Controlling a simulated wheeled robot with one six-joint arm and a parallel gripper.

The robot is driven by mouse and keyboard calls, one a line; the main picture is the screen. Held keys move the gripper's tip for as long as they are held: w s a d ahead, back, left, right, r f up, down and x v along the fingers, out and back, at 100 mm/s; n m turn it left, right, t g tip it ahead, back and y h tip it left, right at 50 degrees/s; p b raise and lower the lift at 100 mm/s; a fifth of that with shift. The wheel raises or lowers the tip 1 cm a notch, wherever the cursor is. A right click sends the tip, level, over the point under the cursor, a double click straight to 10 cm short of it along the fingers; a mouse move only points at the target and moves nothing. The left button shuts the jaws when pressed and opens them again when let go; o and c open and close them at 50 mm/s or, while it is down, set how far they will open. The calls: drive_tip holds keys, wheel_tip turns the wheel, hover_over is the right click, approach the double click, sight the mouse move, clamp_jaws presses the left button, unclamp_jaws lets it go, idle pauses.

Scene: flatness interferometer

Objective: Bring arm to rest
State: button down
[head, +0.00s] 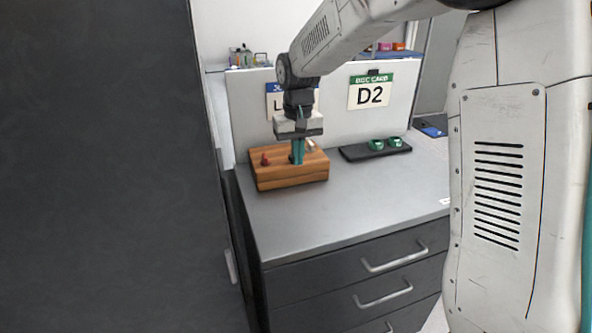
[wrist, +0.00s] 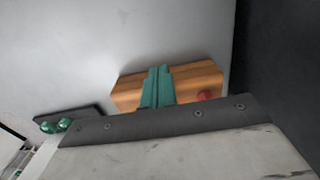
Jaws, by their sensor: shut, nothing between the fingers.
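My gripper (head: 297,153) points down at the wooden block (head: 290,179) on the left part of the grey bench top. Its teal fingers are together with nothing between them. In the head view the fingers overlap the block's upper face; whether they touch it I cannot tell. In the wrist view the shut fingers (wrist: 156,86) show in front of the wooden block (wrist: 205,80). My arm is bent and reaches in from the upper right.
A red knob (head: 265,159) sits on the block. A black tray (head: 360,152) with green items (head: 376,144) lies to the right. A white panel with a "D2" card (head: 370,93) stands behind. A dark tall surface (head: 110,170) fills the left. The bench front (head: 340,205) is clear.

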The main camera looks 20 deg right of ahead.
drive_tip(key=s+d+r, duration=0.2)
drive_tip(key=s+r, duration=0.1)
drive_tip(key=s, duration=1.4)
drive_tip(key=s+d+r+t, duration=0.1)
drive_tip(key=s+d+r, duration=0.1)
drive_tip(key=s, duration=1.6)
drive_tip(key=shift+r, duration=0.55)
